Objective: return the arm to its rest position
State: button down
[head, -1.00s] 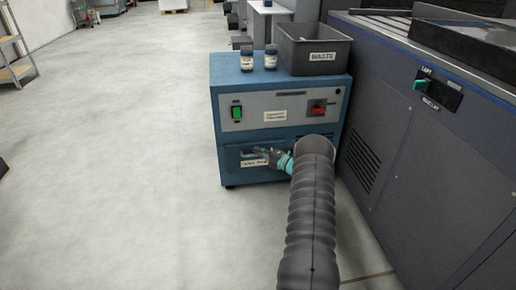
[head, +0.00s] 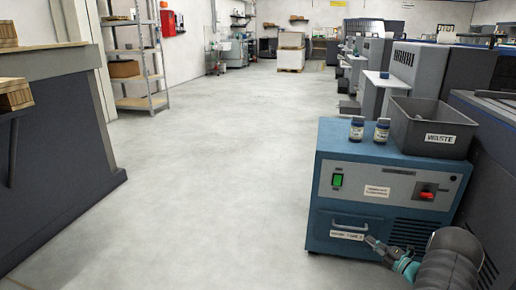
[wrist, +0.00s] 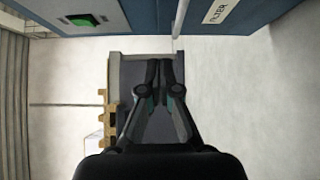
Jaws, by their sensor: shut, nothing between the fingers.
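My gripper (head: 370,240) is in front of the lower right part of the blue unit (head: 330,165), near its drawer handle (head: 350,222). In the wrist view my gripper (wrist: 160,65) has its two dark fingers together, with nothing between them. The arm behind it is in a dark ribbed sleeve, with a teal band near the wrist. In the head view I cannot tell whether the gripper touches the drawer front. In the wrist view the unit's face runs along the top, with a green switch (wrist: 82,20) and a filter label (wrist: 220,10).
A grey waste bin (head: 425,135) and two small bottles (head: 357,128) stand on the unit. Dark machines line the right side. A dark workbench (head: 60,150) stands at the left, with a metal shelf (head: 135,60) behind it. The floor (head: 215,180) between is clear.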

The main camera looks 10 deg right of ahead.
jog(key=s+a+f+n+g+y, duration=0.1)
jog(key=s+a+f+n+g, duration=0.45)
jog(key=n, duration=0.45)
jog(key=s+a+r+n+g+y, duration=0.1)
jog(key=s+a+r+n+g, duration=0.4)
jog(key=a+n, duration=0.5)
jog(key=s+a+r+n+h+p, duration=0.2)
jog(key=s+a+r+n, duration=0.5)
jog(key=r, duration=0.5)
jog(key=s+a+r+n+h+p, duration=0.2)
jog(key=s+a+r+n+h, duration=0.2)
jog(key=s+a+r+n, duration=0.4)
jog(key=s+a+r+n+h+p, duration=0.2)
jog(key=s+a+r+n, duration=0.5)
jog(key=s+r+n, duration=0.4)
notch_tip(320, 180, up, 6)
jog(key=n+h, duration=0.1)
jog(key=n, duration=0.2)
jog(key=shift+a+r, duration=0.15)
jog(key=shift+a, duration=0.1)
jog(key=shift+s, duration=0.15)
